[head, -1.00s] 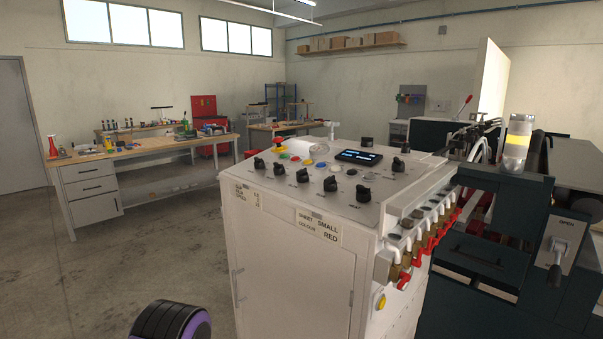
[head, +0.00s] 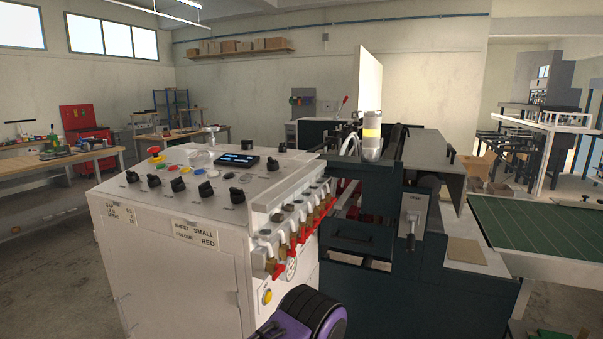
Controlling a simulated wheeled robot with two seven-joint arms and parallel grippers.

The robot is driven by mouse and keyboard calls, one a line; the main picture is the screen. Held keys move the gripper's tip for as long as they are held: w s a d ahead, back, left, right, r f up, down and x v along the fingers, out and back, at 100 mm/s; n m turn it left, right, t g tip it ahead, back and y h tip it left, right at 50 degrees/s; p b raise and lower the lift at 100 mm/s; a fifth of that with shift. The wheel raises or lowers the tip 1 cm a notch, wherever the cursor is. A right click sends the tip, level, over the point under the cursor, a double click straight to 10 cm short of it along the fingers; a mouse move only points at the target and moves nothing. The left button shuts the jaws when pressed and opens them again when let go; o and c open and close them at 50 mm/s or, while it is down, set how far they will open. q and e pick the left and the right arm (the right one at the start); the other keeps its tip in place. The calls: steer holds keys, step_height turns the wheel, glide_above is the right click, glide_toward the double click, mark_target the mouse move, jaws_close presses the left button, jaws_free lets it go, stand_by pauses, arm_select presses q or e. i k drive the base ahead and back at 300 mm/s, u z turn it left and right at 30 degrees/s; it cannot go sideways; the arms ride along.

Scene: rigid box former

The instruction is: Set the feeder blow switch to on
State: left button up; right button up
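A white control cabinet (head: 165,255) stands in the middle left of the head view. Its sloped top panel (head: 150,205) carries several black rotary knobs, such as one at the front right (head: 237,195) and one at the left (head: 132,177). The labels beside the knobs are too small to read, so I cannot tell which is the feeder blow switch or how it is set. A purple and black part of my own arm shows at the bottom edge, in front of the cabinet's right side. Neither gripper is in view.
A row of brass and red valves (head: 300,235) runs along the cabinet's right edge. A dark machine (head: 365,240) with a lever plate (head: 412,222) adjoins it. A green-topped table (head: 540,230) stands at the right. Bare floor (head: 60,270) lies to the left.

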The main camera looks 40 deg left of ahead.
mark_target(178, 185)
steer(key=z, duration=1.65)
steer(key=k, duration=2.55)
steer(key=u, duration=0.45)
